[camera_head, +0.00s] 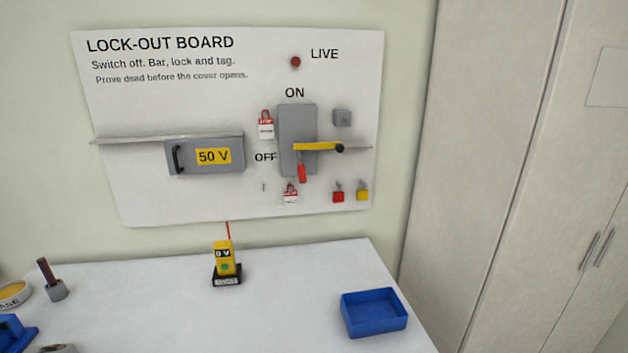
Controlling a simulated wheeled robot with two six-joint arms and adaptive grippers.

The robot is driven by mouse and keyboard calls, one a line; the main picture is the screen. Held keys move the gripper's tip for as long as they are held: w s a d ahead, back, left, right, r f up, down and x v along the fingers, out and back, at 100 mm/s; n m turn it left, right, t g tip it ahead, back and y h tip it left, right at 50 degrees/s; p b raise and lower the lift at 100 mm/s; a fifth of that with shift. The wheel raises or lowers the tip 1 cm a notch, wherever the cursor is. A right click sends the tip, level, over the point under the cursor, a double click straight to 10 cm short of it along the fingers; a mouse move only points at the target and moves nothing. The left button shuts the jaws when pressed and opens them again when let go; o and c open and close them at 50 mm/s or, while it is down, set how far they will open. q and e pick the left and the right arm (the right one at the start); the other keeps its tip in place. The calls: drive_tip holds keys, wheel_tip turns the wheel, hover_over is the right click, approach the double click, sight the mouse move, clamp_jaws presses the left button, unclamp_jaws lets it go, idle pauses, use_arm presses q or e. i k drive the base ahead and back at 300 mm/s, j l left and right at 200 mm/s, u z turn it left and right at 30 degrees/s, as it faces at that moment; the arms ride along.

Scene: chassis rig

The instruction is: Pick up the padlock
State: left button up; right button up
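A red padlock (338,196) and a yellow padlock (362,194) hang side by side at the lower right of the lock-out board (220,200). Each has a small shackle at its top. Neither of my grippers is in view. A grey switch box (291,118) is on the board between the ON and OFF marks. Its red handle (301,172) points down, towards OFF. A yellow bar (315,146) with a black knob lies across the box. Red-and-white tags hang at the box's left (265,126) and below it (290,193).
A grey cover (205,153) marked 50 V is on the board's left. A yellow tester (224,260) stands on the white table (280,310). An empty-looking blue tray (374,313) is at right. Several items crowd the left edge. A cabinet (480,150) stands at right.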

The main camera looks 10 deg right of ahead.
sight(362, 194)
drive_tip(key=l+u, duration=0.1)
drive_tip(key=u, duration=0.75)
drive_tip(key=l+u, duration=0.1)
drive_tip(key=u, duration=0.3)
drive_tip(key=k+l, duration=0.3)
drive_tip(key=l, duration=0.15)
drive_tip(key=k+l, duration=0.65)
drive_tip(key=l, duration=0.25)
